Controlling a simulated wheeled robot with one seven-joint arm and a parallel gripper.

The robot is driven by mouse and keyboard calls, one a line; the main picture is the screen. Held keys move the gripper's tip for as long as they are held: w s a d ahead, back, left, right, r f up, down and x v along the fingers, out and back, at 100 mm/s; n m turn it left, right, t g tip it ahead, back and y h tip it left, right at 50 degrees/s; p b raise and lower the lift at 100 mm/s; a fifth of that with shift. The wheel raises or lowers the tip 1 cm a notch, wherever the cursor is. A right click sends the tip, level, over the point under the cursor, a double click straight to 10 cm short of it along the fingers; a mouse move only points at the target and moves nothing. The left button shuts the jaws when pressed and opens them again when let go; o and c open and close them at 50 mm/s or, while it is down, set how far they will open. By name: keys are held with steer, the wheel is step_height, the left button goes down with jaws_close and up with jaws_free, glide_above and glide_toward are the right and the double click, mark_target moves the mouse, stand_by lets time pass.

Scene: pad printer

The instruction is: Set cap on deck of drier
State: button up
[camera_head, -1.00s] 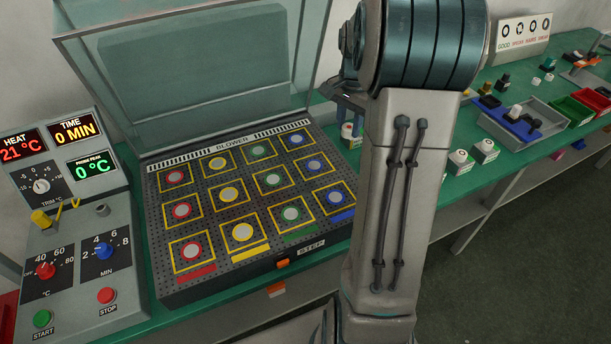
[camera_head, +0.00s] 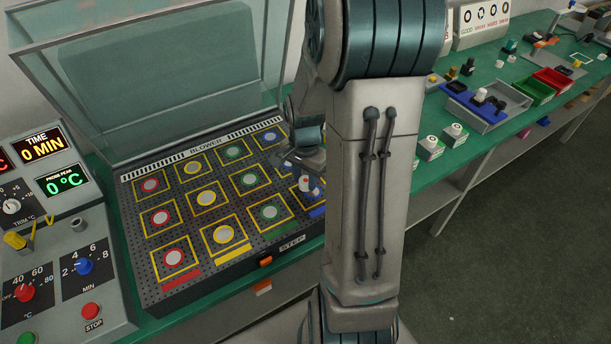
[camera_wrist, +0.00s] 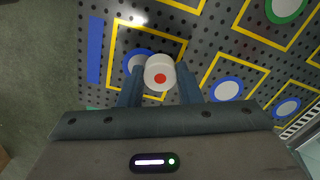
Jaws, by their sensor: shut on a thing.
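The cap (camera_wrist: 159,73) is white with a red dot on top. In the wrist view my gripper (camera_wrist: 160,84) is shut on it, one finger on each side. The cap also shows in the head view (camera_head: 305,184), at the deck's right side. The drier's deck (camera_head: 188,270) is dark, perforated, and marked with yellow squares around rings in red, yellow, green and blue. The cap is over the blue-ring square closest to the blue bar (camera_wrist: 95,50) and partly covers that ring. Whether it touches the deck is unclear. My arm hides part of the deck's right edge.
The drier's clear lid (camera_head: 150,75) stands open behind the deck. A control panel (camera_head: 60,270) with knobs is at left. White blocks (camera_head: 430,147) and a grey tray with a blue part (camera_head: 485,108) stand on the green bench at right. The deck's other squares are empty.

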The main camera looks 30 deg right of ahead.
mark_target(305, 181)
steer(key=shift+f, duration=0.25)
steer(key=shift+f, duration=0.15)
steer(key=o, duration=0.9)
steer(key=shift+o, duration=0.2)
steer(key=shift+r, duration=0.2)
step_height(305, 181, up, 12)
steer(key=s+a+r+n+t, duration=0.3)
steer(key=s+a+n, duration=0.8)
steer(key=s+n, duration=0.1)
steer(key=shift+a+r+n, duration=0.3)
steer(key=shift+a+n, duration=0.1)
steer(key=shift+n, duration=0.3)
